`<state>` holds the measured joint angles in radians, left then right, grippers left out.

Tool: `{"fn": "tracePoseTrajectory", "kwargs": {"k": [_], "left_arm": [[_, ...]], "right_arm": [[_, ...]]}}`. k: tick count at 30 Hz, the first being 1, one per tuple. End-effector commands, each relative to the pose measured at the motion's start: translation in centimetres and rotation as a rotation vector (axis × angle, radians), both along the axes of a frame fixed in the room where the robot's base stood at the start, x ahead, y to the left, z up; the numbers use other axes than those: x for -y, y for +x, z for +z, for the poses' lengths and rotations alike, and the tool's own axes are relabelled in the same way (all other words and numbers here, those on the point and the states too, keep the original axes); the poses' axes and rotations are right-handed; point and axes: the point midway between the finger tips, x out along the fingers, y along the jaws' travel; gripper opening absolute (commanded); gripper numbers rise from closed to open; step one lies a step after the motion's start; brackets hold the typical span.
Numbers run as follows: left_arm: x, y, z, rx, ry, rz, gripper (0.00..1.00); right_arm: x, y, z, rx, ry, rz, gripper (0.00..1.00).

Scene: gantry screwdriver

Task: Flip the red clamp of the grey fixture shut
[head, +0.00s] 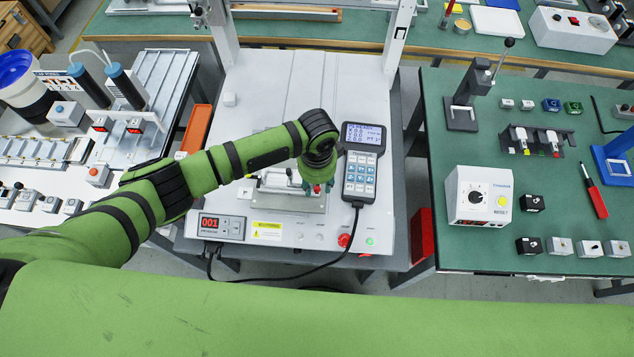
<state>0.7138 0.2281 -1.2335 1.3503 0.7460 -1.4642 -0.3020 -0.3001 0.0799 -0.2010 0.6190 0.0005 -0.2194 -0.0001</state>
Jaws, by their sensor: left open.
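The grey fixture (288,204) sits on the white machine bed near its front, behind the control panel. My left arm comes in from the left, and its wrist hangs over the right part of the fixture. My left gripper (318,184) points down there and is open, mostly hidden under the wrist. A small red spot that looks like the clamp (317,189) shows right at the fingertips. Whether the fingers touch it, and the clamp's exact angle, I cannot tell. My right gripper is not in view.
A handheld control pendant (362,165) lies just right of my wrist, its cable running over the front edge. The front panel has a red display (210,223) and a red button (344,240). Gantry posts rise behind.

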Motion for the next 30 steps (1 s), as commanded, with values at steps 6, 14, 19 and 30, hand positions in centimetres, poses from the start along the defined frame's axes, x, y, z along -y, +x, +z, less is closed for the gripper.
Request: {"fn": "tracePoseTrajectory", "kwargs": {"k": [6,14,19,30], "left_arm": [[0.0,0.1,4.7,0.005,-0.003,-0.002,0.41],[0.0,0.1,9.3,0.004,-0.002,-0.002,0.41],[0.0,0.0,10.5,0.001,-0.001,-0.001,0.41],[0.0,0.0,10.6,0.001,0.000,-0.001,0.41]], "right_arm": [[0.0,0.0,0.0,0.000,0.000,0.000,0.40],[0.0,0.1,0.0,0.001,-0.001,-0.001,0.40],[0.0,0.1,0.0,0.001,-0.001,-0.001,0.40],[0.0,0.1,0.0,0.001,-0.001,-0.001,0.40]]}}
